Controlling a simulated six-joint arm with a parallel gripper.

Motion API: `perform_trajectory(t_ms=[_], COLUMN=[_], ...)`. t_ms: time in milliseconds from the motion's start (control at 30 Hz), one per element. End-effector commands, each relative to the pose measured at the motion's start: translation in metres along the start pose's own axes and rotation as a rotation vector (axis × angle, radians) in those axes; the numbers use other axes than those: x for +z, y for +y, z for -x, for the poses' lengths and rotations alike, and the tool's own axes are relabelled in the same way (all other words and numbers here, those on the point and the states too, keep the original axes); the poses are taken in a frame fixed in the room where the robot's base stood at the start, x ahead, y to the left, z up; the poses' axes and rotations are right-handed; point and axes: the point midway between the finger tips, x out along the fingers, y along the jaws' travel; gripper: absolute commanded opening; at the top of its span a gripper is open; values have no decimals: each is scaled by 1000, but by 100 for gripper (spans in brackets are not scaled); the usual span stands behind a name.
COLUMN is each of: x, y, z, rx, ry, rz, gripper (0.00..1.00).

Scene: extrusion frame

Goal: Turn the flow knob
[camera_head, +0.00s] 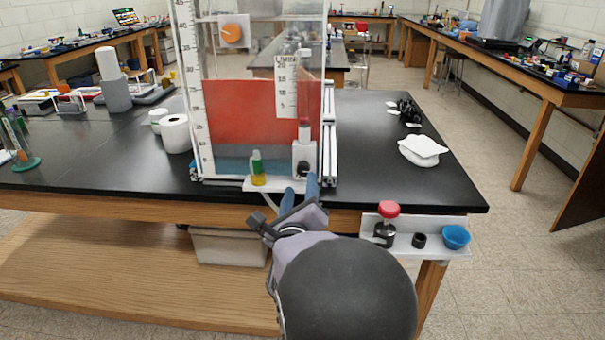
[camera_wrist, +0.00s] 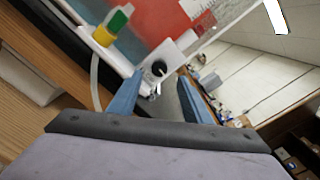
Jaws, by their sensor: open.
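The flow knob is a small black round knob (camera_wrist: 159,68) on the front of a white flowmeter block (camera_head: 304,155). The block sits at the bottom of a clear tube with an L/MIN scale (camera_head: 287,92), at the lower right of the clear panel frame. My gripper (camera_head: 300,183) is open, its two blue fingers pointing at the block from just below and in front. In the wrist view, the fingers (camera_wrist: 155,97) stand to either side below the knob, with a gap between them. Contact with the knob does not show.
A white shelf (camera_head: 415,240) at the table edge holds a red-topped knob, a black ring and a blue cup (camera_head: 456,237). An orange knob (camera_head: 231,33) is higher on the panel.

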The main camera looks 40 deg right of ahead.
Motion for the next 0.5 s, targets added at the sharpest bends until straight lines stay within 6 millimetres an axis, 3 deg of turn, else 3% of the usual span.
perform_trajectory(t_ms=[267, 500], x=[0, 0], y=[0, 0], z=[-2, -20], rx=[2, 3], ry=[1, 4], rz=[-36, -34], gripper=[45, 45])
